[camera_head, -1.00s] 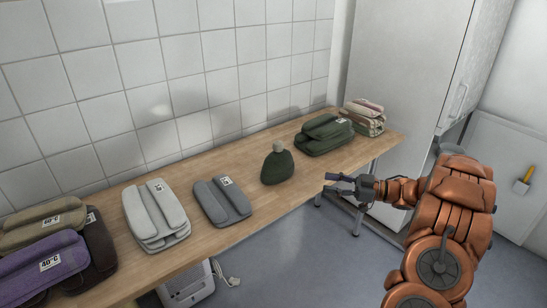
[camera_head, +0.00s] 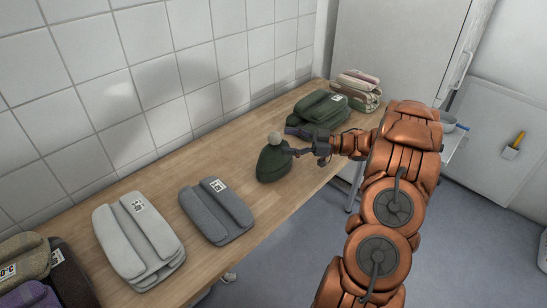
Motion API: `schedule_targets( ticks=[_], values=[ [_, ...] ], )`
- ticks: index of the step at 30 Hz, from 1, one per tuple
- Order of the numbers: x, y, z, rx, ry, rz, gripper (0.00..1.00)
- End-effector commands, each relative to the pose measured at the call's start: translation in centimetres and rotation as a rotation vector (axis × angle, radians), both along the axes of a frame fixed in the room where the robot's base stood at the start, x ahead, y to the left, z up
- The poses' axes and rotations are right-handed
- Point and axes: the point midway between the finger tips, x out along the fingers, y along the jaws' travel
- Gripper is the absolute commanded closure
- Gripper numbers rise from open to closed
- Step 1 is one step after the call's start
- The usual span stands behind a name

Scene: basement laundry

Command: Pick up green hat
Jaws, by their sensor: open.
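The green hat (camera_head: 273,163) stands on the wooden table (camera_head: 232,149), right of the grey folded stack. It is dark green with a pale pompom on top. My gripper (camera_head: 291,143) is at the hat's upper right side, with its fingers pointing left toward the hat near the pompom. It is open. I cannot tell whether a finger touches the hat.
A grey folded stack (camera_head: 216,209) and a light grey stack (camera_head: 137,238) lie left of the hat. Dark green folded cloth (camera_head: 321,108) and a patterned stack (camera_head: 358,91) lie behind my gripper. A tiled wall (camera_head: 161,66) borders the table's far side.

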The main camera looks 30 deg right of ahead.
Motion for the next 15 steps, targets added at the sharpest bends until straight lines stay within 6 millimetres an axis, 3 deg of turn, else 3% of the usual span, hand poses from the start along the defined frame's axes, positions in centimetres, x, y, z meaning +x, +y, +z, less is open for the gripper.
schedule_targets(
  ticks=[15],
  values=[
    [3.6, 3.5, 0.3, -0.001, -0.002, 0.000, 0.27]
  ],
)
